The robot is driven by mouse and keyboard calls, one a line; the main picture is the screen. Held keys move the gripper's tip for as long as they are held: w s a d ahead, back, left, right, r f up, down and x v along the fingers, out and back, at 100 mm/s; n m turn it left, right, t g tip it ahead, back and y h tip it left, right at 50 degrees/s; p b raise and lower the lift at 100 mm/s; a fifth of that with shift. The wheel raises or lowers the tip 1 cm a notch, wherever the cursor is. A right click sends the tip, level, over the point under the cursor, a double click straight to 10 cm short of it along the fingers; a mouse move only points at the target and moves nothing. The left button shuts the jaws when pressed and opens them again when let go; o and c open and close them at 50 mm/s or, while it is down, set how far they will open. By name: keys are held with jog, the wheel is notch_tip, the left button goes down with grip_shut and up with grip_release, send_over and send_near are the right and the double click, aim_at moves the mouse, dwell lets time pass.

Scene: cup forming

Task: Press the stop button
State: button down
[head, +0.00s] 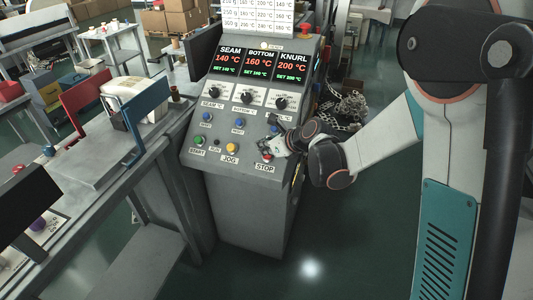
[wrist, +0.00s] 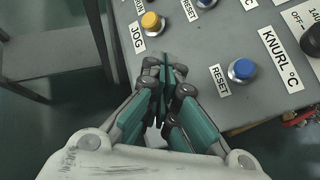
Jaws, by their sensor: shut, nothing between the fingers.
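The red stop button (head: 267,157) sits at the lower right of the sloped control panel, just above its STOP label (head: 265,168) in the head view. My gripper (head: 263,145) is right over that corner of the panel, its fingers just above the button in the picture. I cannot tell whether they touch it. In the wrist view my gripper (wrist: 165,62) is shut and empty, pointing at the panel face. The stop button does not show there; the fingers cover that part of the panel.
The yellow JOG button (head: 232,147) and green START button (head: 199,140) lie left of the stop button. A blue reset button (wrist: 242,70) is close to the fingers in the wrist view. Black knobs (head: 281,103) and displays (head: 260,63) are higher up. A workbench (head: 95,165) stands left.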

jog(key=shift+s+a+r+p, duration=0.15)
jog(key=shift+s+r+p, duration=0.15)
jog(key=shift+r, duration=0.2)
jog(key=shift+s+a+r+p, duration=0.1)
jog(key=shift+s+r+p, duration=0.05)
jog(key=shift+s+r, duration=0.3)
jog(key=shift+r, duration=0.1)
